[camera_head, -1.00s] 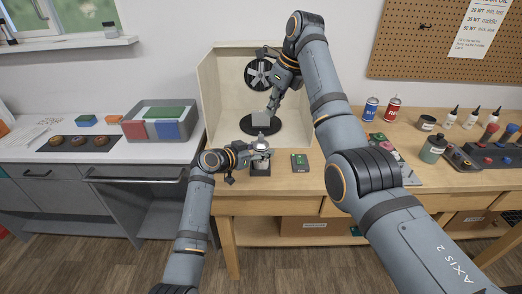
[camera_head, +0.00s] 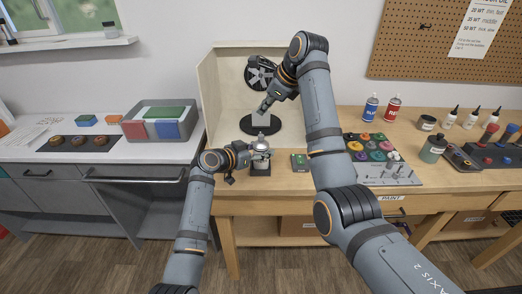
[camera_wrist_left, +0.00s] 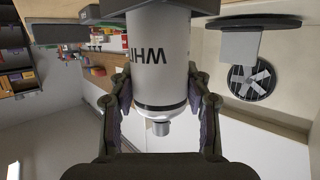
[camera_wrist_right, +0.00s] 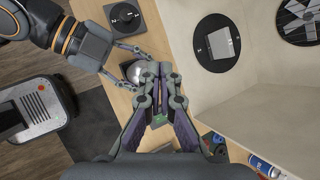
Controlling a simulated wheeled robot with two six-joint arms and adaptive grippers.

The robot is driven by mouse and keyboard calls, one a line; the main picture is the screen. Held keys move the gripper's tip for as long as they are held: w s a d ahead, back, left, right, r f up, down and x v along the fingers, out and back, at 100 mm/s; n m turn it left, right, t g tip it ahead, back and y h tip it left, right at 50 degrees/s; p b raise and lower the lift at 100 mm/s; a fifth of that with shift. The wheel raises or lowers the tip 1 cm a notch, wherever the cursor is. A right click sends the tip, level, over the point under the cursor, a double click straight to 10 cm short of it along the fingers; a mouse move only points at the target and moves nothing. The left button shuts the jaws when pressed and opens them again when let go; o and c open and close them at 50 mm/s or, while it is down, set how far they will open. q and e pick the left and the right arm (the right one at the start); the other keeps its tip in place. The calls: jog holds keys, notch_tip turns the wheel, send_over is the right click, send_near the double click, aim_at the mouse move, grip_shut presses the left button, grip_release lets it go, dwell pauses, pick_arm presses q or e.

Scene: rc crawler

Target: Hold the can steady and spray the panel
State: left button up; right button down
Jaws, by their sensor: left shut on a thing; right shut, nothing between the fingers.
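A pale can (camera_head: 261,159) stands upright at the front edge of the bench, before the booth. My left gripper (camera_head: 251,153) has its fingers around it from the left. The left wrist view shows the can's lettered side (camera_wrist_left: 158,55) between both fingers (camera_wrist_left: 160,95), picture upside down. My right gripper (camera_head: 265,108) is shut and empty in the head view, in front of the booth. In the right wrist view its closed fingertips (camera_wrist_right: 160,70) appear close beside the can's top (camera_wrist_right: 135,72); contact cannot be told. The grey square panel (camera_wrist_right: 222,44) is on a black turntable (camera_wrist_right: 205,50) in the booth.
The open-front booth (camera_head: 212,95) has a fan (camera_head: 258,70) in its back wall. A small green-topped item (camera_head: 299,160) lies right of the can. A tray of coloured pots (camera_head: 385,172) and blue and red cans (camera_head: 371,108) are farther right.

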aim_at(259, 136)
jog(key=shift+s+a+f+n+t+y, duration=0.1)
jog(key=shift+f+n+t+y, duration=0.25)
jog(key=shift+f, duration=1.05)
jog(key=shift+s+a+f+n+t+y, duration=0.15)
jog(key=shift+f+n, duration=0.35)
jog(key=shift+f, duration=0.85)
jog(key=shift+f+n+t+y, duration=0.1)
jog(key=shift+f+n+t, duration=0.3)
jog(key=shift+f, duration=1.6)
jog(key=shift+r, duration=0.4)
notch_tip(259, 136, up, 6)
